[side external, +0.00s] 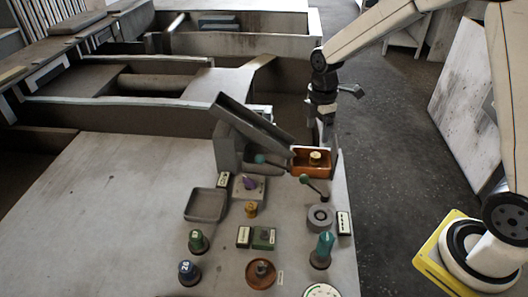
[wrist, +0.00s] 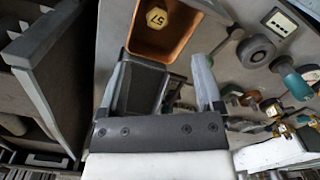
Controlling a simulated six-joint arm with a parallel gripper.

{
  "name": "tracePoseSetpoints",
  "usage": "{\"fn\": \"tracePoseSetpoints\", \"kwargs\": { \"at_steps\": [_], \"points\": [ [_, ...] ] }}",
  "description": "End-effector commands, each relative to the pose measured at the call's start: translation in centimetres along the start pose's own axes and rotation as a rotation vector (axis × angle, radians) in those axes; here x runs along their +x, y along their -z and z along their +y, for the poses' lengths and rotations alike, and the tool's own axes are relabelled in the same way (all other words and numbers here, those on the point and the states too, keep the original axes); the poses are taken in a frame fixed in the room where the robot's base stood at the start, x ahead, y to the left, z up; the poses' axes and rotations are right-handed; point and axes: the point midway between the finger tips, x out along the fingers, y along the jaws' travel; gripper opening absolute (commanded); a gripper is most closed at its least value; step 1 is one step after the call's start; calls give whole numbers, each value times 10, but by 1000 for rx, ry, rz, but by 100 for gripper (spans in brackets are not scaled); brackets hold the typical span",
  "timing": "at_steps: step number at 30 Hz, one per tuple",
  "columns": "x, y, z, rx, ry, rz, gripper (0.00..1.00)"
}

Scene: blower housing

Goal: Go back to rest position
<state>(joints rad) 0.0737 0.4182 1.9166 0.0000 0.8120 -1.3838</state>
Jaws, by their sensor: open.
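My gripper (side external: 328,145) hangs pointing down at the right edge of the worktop, just behind an orange-brown tray (side external: 301,165). In the wrist view my gripper (wrist: 163,75) shows two fingers spread apart with nothing held between them. A dark grey chute part lies beyond the gap between the fingers. A yellow hexagonal piece (side external: 315,158) sits in the tray; it also shows in the wrist view (wrist: 156,17), with markings on its top. The fingertips are partly hidden in the side view.
A grey slanted chute (side external: 252,122) rises left of my gripper. A green-knobbed lever (side external: 315,187), a grey ring (side external: 320,217) and several knobs stand on the front worktop. Open floor (side external: 390,150) lies to the right; a leaning panel (side external: 468,100) stands beyond it.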

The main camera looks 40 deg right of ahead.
Motion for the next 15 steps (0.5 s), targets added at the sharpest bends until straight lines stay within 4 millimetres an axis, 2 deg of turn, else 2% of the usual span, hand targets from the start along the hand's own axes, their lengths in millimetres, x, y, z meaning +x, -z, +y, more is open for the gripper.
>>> {"fn": "tracePoseSetpoints", "kwargs": {
  "at_steps": [8, 15],
  "points": [
    [0, 0, -9, 79, -14, 3, 85],
    [0, 1, -34, 323, -54, 21, 85]
  ]
}}
